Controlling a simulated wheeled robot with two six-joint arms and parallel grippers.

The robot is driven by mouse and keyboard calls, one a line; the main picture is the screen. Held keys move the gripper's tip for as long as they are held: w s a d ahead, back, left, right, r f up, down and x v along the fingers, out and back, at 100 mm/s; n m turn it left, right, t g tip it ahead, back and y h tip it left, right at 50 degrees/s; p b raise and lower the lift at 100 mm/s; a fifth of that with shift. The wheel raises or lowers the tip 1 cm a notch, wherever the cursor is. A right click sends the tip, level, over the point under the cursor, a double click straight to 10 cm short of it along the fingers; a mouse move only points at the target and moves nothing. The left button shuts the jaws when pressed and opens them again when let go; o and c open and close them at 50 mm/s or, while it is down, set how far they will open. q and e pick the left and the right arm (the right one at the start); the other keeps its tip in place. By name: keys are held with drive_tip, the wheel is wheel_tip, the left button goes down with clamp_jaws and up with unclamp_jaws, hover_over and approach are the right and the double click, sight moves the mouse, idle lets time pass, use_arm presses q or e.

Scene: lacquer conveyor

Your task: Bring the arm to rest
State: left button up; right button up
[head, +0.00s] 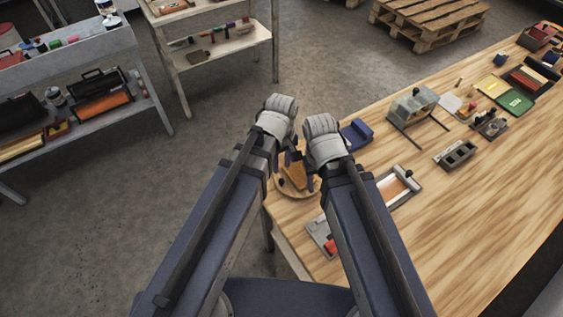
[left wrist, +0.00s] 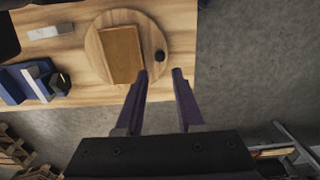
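My left arm comes in from the left in the head view, and its gripper (head: 291,157) hangs by the near left corner of the wooden table, partly hidden by the wrist. In the left wrist view the left gripper (left wrist: 160,73) has its two fingers apart with nothing between them. The fingertips are at the edge of a round wooden board (left wrist: 99,65) bearing a brown rectangular block (left wrist: 122,54) and a small black knob (left wrist: 160,56). My right gripper (head: 310,185) is mostly hidden under its wrist, beside the left one; its opening cannot be made out.
The wooden table (head: 450,215) stretches right with a blue item (head: 356,134), a grey stand (head: 412,106), a grey slotted tray (head: 455,154) and a framed tray (head: 396,187). Shelves (head: 75,60) stand left, a pallet (head: 432,22) at the back. Open floor lies left of the table.

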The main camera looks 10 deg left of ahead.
use_arm(q)
drive_tip(key=shift+s, duration=0.1)
idle(0.3)
drive_tip(key=s+m, duration=0.2)
drive_tip(key=m, duration=0.1)
drive_tip(key=s+m, duration=0.1)
drive_tip(key=m, duration=0.3)
drive_tip(key=s+m+y, duration=0.1)
drive_tip(key=s+m, duration=0.1)
drive_tip(key=m, duration=0.2)
drive_tip(key=shift+s+a, duration=0.35)
drive_tip(key=shift+a, duration=0.05)
drive_tip(key=shift+d, duration=0.1)
